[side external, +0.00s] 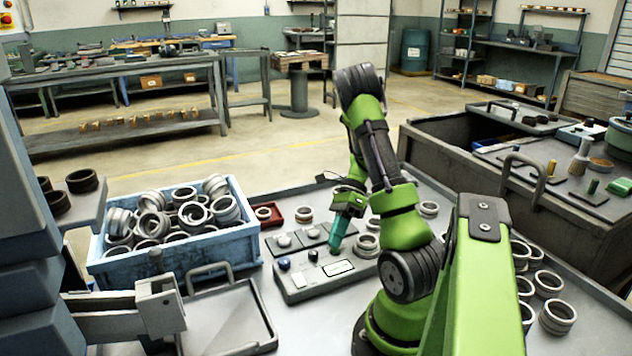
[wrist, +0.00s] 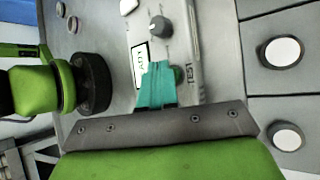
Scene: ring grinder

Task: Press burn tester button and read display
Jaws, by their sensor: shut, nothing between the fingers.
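The burn tester (side external: 300,291) is a grey box on the bench, with a knob, small buttons and a white display (side external: 338,268). In the wrist view the tester (wrist: 190,40) lies beneath my gripper. Its display (wrist: 140,58) shows dark letters that look like "ADY", partly covered by my fingers. My gripper (side external: 335,248) has teal fingers, shut and empty, pointing down at the panel's far edge.
A blue crate (side external: 180,254) full of metal rings stands left of the tester. Loose rings (side external: 548,284) lie on the bench to the right. Grey pads with round white tops (wrist: 282,52) sit beside the tester. A grey tray (side external: 225,318) lies at the front left.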

